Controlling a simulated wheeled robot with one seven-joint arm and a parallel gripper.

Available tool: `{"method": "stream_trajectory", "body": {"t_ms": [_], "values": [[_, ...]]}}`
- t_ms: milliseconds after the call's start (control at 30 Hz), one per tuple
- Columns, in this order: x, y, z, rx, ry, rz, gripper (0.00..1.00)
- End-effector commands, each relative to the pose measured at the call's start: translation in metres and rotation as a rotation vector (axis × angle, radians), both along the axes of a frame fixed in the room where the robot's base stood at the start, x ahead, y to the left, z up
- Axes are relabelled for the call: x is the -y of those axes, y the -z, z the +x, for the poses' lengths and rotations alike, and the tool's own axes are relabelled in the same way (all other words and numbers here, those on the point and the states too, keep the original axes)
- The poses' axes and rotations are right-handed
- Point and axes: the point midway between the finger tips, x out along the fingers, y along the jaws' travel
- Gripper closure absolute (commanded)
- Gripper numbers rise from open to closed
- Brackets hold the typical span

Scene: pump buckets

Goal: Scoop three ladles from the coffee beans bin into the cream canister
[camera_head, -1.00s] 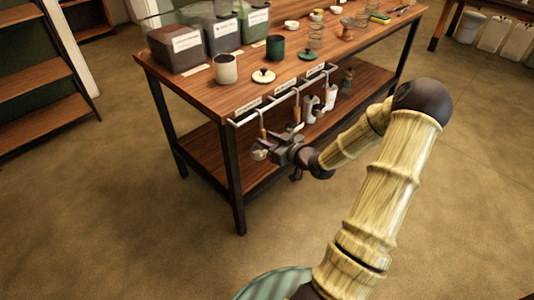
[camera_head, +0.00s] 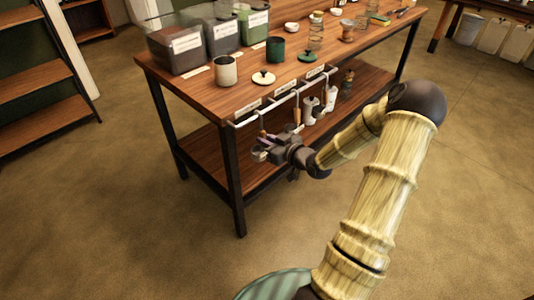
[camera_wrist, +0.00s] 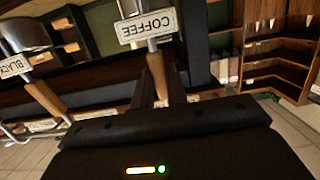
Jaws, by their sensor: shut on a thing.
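My gripper (camera_head: 268,148) is at the front rail of the table, shut on the wooden handle of the coffee ladle (camera_wrist: 157,75). Its white COFFEE tag (camera_wrist: 147,25) shows in the wrist view. My gripper hides most of the ladle in the head view, so I cannot tell whether it still touches the rail. The coffee beans bin (camera_head: 181,60), clear with dark brown contents, stands at the table's back left; its label is too small to read. The open cream canister (camera_head: 226,72) stands in front of the bins, its cream lid (camera_head: 263,79) lying to its right.
Other ladles (camera_head: 297,113) hang along the rail to the right. One tagged BLACK (camera_wrist: 45,97) is close beside the held handle. Two more bins (camera_head: 222,36), a green canister (camera_head: 275,49) and a green lid (camera_head: 306,57) are on the table. A lower shelf (camera_head: 200,155) lies below.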

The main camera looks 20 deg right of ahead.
Motion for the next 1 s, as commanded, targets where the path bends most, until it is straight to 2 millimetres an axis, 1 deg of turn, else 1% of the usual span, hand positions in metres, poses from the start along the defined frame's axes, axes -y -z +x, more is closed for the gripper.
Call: {"method": "stream_trajectory", "body": {"t_ms": [100,700,1000], "values": [[0.0,-0.007,0.0,0.001,-0.001,0.0,1.0],[0.0,-0.031,0.0,0.0,-0.001,-0.001,1.0],[0.0,-0.032,0.0,0.0,0.0,0.0,1.0]]}}
